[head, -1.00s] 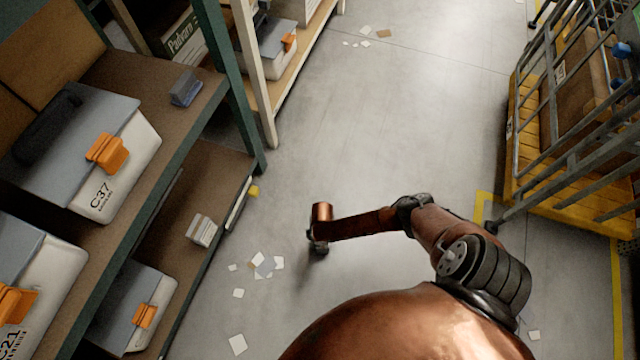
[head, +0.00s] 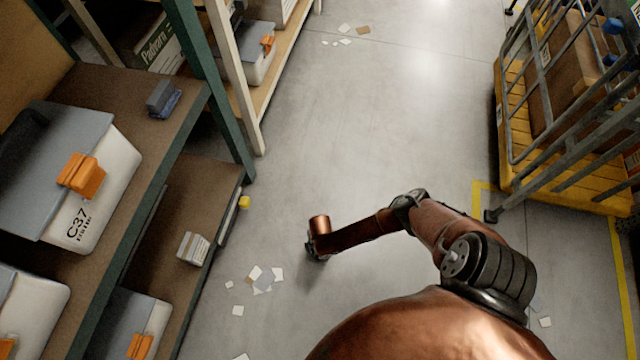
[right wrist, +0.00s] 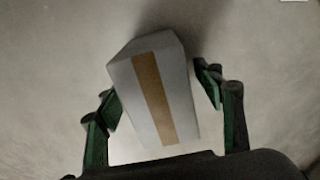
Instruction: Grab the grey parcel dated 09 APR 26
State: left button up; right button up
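A grey parcel (right wrist: 154,92) with a brown tape strip shows in the right wrist view. A narrow gap seems to show by the right finger, so contact there is unclear. No date can be read on the parcel. In the head view my right arm reaches low over the floor, its gripper hidden beneath the wrist. A small grey-blue item (head: 163,99) is on the upper shelf and a small pale box (head: 193,248) on the lower shelf. My left gripper is out of view.
A rack (head: 150,190) on the left holds white bins with grey lids and orange latches, one marked C37 (head: 78,225). A caged cart (head: 560,195) with a yellow base stands at right. Scattered papers (head: 262,280) lie on the floor.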

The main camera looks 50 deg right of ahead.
jog(key=c, duration=1.3)
jog(key=shift+c, duration=0.4)
jog(key=shift+r, duration=0.1)
